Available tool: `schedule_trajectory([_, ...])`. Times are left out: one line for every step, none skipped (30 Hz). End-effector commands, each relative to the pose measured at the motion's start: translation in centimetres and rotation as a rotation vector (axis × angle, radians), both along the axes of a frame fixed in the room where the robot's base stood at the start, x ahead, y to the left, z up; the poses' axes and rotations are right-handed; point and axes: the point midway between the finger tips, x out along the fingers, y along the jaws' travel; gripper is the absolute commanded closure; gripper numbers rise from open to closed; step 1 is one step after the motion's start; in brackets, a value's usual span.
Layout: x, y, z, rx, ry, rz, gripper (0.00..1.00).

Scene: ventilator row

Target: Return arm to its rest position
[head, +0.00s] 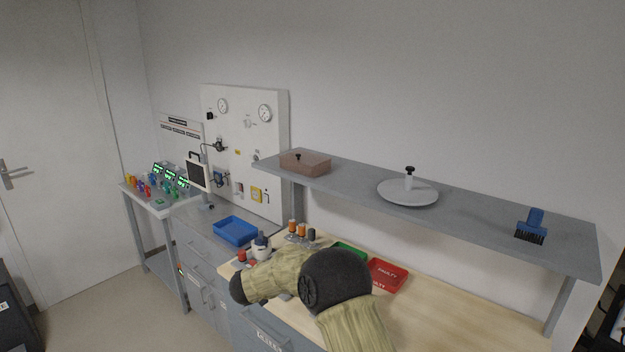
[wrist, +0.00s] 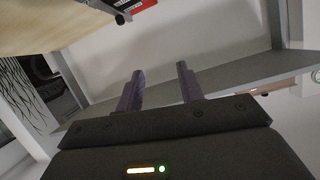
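My gripper (wrist: 158,82) shows in the wrist view with its two purple-grey fingers apart and nothing between them. Beyond the fingers there are a pale wall and a long grey shelf edge. My arm (head: 338,280) shows in the head view, bent low over the front of the wooden bench. I cannot make out the gripper in the head view.
The wooden bench (head: 440,315) holds a red tray (head: 388,275) and a partly hidden green tray (head: 350,250) beside my arm. A grey shelf (head: 465,212) hangs above it. A blue tray (head: 235,231) is on the left cabinet. The bench's right part is clear.

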Motion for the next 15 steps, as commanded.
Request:
schedule_trajectory([0.6, -0.7, 1.6, 0.008, -0.03, 0.068, 0.62])
schedule_trajectory([0.9, -0.9, 2.3, 0.016, -0.044, 0.114, 0.62])
schedule_trajectory([1.2, -1.1, 3.1, 0.024, -0.058, 0.177, 0.62])
schedule_trajectory([1.3, -1.3, 3.7, 0.032, -0.063, 0.222, 0.62])
schedule_trajectory([1.3, -1.4, 4.2, 0.037, -0.065, 0.268, 0.62])
schedule_trajectory([1.2, -1.7, 4.7, 0.045, -0.062, 0.326, 0.62])
schedule_trajectory([1.0, -1.8, 5.1, 0.051, -0.055, 0.369, 0.62])
schedule_trajectory([0.6, -2.0, 5.3, 0.058, -0.046, 0.411, 0.62])
schedule_trajectory([0.1, -2.4, 5.6, 0.065, -0.027, 0.464, 0.62])
schedule_trajectory([-0.4, -2.6, 5.7, 0.072, -0.01, 0.502, 0.62])
schedule_trajectory([-1.0, -2.9, 5.8, 0.078, 0.01, 0.538, 0.62])
schedule_trajectory([-2.0, -3.3, 5.7, 0.086, 0.042, 0.583, 0.62])
schedule_trajectory([-2.8, -3.7, 5.6, 0.093, 0.07, 0.616, 0.62])
schedule_trajectory([-3.7, -4.0, 5.4, 0.098, 0.099, 0.646, 0.62])
schedule_trajectory([-5.1, -4.7, 5.1, 0.108, 0.144, 0.681, 0.62])
